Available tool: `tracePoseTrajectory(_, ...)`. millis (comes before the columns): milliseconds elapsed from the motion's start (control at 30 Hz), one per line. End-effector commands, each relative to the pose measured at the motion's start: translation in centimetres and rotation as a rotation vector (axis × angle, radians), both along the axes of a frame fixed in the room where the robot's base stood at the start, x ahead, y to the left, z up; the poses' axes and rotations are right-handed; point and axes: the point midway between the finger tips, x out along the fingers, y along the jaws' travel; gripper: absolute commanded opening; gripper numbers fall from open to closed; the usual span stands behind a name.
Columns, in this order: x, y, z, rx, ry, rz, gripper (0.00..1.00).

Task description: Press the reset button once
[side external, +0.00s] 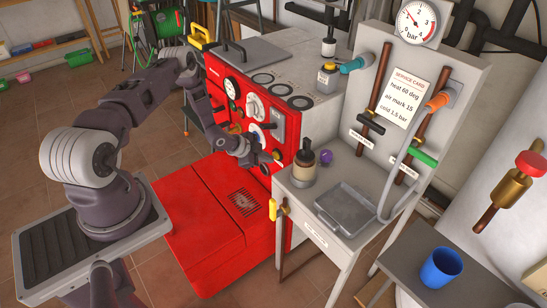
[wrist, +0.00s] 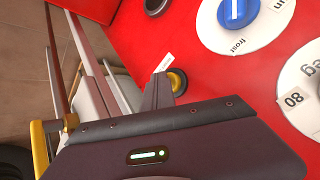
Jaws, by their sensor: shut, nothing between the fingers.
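The red boiler (side external: 220,75) stands in the middle of the side view, its front panel carrying dials and knobs. My gripper (side external: 270,160) is low at the right of that panel, with its tip close to it. In the wrist view my shut, empty gripper (wrist: 157,92) points at the red panel. A small round dark button with a yellowish ring (wrist: 179,80) is right beside the fingertip, partly hidden by it. I cannot tell whether they touch. A small white label (wrist: 164,62) is next to it, its text unreadable. In the side view the button cannot be made out.
A blue knob on a white dial (wrist: 237,12) marked "frost" and another white dial (wrist: 305,75) are near my gripper. A grey table (side external: 318,232) with an oil can (side external: 303,167), a purple ball (side external: 326,156) and a metal tray (side external: 350,208) stands right of the boiler.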

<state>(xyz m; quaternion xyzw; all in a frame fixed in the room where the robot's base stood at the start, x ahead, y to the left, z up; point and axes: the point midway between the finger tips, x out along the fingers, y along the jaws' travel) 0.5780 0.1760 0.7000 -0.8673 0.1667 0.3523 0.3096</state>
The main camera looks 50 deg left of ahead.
Motion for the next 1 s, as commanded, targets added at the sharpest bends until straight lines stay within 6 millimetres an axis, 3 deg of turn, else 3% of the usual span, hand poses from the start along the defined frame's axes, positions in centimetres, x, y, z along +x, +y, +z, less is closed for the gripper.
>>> tracePoseTrajectory(467, 0.2, 0.0, 0.0, -0.001, -0.002, 0.0, 0.0)
tracePoseTrajectory(1000, -1.6, 0.0, 0.1, 0.001, -0.001, -0.001, 0.0)
